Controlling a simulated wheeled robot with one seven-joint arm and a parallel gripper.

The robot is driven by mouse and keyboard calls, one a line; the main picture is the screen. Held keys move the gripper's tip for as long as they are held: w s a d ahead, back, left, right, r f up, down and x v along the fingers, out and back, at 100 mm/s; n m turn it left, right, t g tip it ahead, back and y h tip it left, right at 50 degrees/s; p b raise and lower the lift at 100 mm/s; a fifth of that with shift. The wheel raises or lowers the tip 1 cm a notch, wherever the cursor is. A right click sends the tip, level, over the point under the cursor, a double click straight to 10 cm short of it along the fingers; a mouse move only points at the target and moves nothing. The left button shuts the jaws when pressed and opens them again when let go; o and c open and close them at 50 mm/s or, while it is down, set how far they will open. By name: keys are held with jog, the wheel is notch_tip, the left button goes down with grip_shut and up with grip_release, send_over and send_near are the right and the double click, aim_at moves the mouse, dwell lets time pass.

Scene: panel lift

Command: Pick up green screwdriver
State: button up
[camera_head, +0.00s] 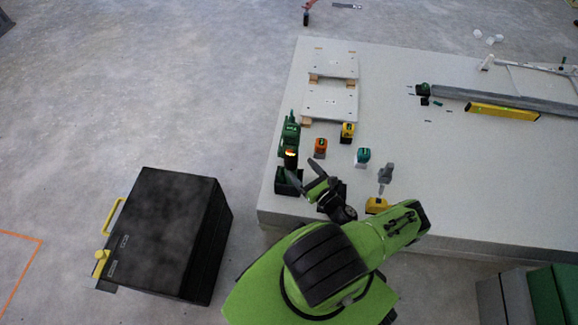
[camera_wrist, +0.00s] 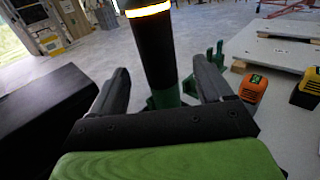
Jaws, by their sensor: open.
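The green screwdriver (camera_head: 290,138) is an upright power tool with a green top, a dark grip and a glowing orange-yellow ring. It stands at the near left edge of the white platform, over a dark base (camera_head: 288,183). In the wrist view its black grip (camera_wrist: 152,50) rises between my two fingers, and its top is cut off by the frame. My gripper (camera_head: 306,174) is open with one finger on each side of the grip; it also shows in the wrist view (camera_wrist: 163,82). I cannot tell whether either finger touches the grip.
The white platform (camera_head: 430,150) carries an orange battery (camera_head: 320,147), a teal one (camera_head: 363,156), a yellow one (camera_head: 348,131) and a grey-topped yellow tool (camera_head: 384,180). Panels (camera_head: 331,101) lie behind. A black case (camera_head: 165,235) stands on the floor at left.

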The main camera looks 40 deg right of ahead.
aim_at(289, 155)
jog(key=w, duration=0.2)
jog(key=w+b, duration=0.1)
jog(key=w, duration=0.5)
jog(key=shift+w+d, duration=0.1)
jog(key=shift+d, duration=0.3)
jog(key=shift+c, duration=0.4)
grip_shut()
jog(key=shift+r, duration=0.1)
